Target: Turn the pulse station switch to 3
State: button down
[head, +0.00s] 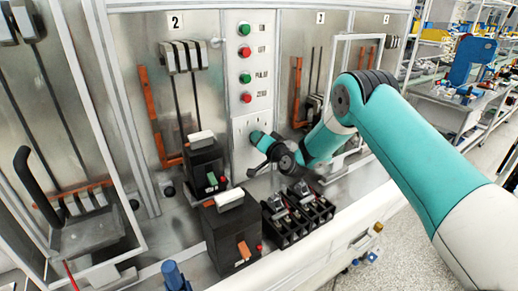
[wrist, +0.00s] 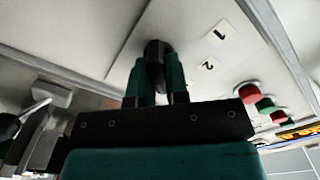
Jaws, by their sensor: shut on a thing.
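The pulse station switch shows in the wrist view as a dark knob (wrist: 154,50) on a pale panel (wrist: 195,25). The printed labels 1 (wrist: 219,34) and 2 (wrist: 208,66) stand to its right; I see no 3 there. My gripper (wrist: 156,72) is shut on the knob, with a teal finger on either side. In the head view my gripper (head: 258,138) meets the light panel (head: 240,135) below the button column. The knob is hidden there by the gripper, and its exact pointing direction cannot be told.
Red and green buttons (head: 245,77) line the panel above; some also show in the wrist view (wrist: 249,92). An open door frame (head: 335,70) is at right.

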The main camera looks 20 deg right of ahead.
jog(key=n+b, duration=0.1)
jog(key=b, duration=0.1)
jog(key=n+b, duration=0.1)
jog(key=b, duration=0.2)
jog(key=shift+f+n, duration=0.35)
jog(key=shift+n, duration=0.05)
jog(key=shift+r+n+b, duration=0.2)
jog(key=shift+n+b, duration=0.6)
jog(key=shift+b, duration=0.4)
jog(key=shift+r, duration=0.1)
jog(key=c, duration=1.1)
grip_release()
jog(key=b+v, duration=1)
jog(key=v, duration=0.7)
jog(key=shift+s+r, duration=0.1)
jog(key=shift+s, duration=0.1)
